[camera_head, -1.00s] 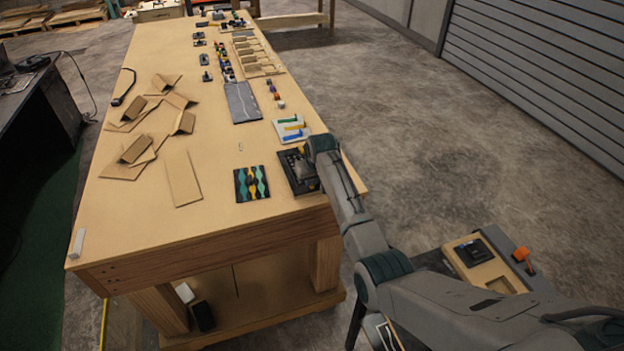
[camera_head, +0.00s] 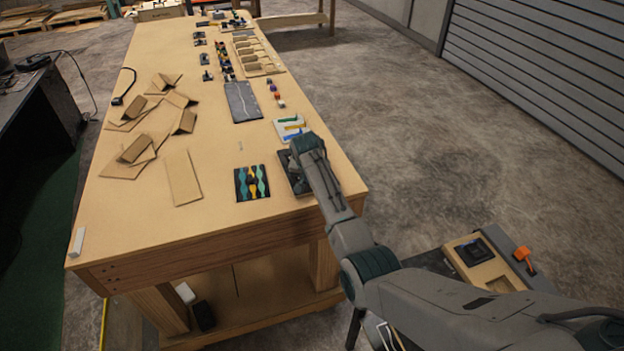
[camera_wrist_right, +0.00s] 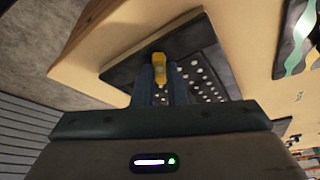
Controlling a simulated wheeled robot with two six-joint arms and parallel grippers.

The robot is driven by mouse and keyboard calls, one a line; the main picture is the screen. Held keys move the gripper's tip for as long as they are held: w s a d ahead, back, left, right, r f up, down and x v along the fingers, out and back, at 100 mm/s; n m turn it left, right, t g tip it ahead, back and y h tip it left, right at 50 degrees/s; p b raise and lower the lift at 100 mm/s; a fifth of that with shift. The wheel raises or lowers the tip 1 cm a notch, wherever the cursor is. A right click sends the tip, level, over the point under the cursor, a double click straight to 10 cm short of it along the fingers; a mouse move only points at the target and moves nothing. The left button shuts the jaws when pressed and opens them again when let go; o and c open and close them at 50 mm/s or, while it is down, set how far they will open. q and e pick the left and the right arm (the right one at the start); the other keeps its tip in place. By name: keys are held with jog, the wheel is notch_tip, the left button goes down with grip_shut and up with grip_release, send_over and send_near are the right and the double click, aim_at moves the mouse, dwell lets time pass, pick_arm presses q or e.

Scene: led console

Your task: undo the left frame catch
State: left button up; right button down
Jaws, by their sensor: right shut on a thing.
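The dark console panel (camera_head: 286,175) lies near the right edge of the table, and my right gripper covers most of it in the head view. In the right wrist view the panel (camera_wrist_right: 196,38) shows rows of pale dots and a dark surround. A small yellow catch (camera_wrist_right: 158,60) stands near one edge of it. My right gripper (camera_wrist_right: 160,76) is shut on this yellow catch, which sits between the two fingers. In the head view my right gripper (camera_head: 307,150) hides the catch. My left gripper is in neither view.
A black board with teal and yellow wavy strips (camera_head: 252,183) lies just left of the panel. A white board with coloured pieces (camera_head: 291,129) lies behind it. Folded cardboard pieces (camera_head: 140,150) cover the table's left side. The front left of the table is mostly clear.

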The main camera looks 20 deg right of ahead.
jog(key=m+h+b, duration=0.1)
jog(key=m, duration=0.2)
jog(key=shift+w+a, duration=0.1)
jog(key=m+g+b, duration=0.1)
jog(key=m, duration=0.1)
jog(key=shift+f+m+h+b, duration=0.1)
jog(key=shift+m+h+b, duration=0.2)
jog(key=shift+b, duration=0.1)
jog(key=m+g+b, duration=0.1)
jog(key=m+b, duration=0.2)
jog(key=shift+h, duration=0.3)
jog(key=shift+w+m+g+b, duration=0.1)
jog(key=shift+m+g+b, duration=0.7)
jog(key=shift+m+b, duration=0.7)
jog(key=shift+m, duration=0.3)
jog(key=c, duration=1.5)
grip_release()
jog(key=shift+o, duration=0.2)
jog(key=shift+r, duration=0.2)
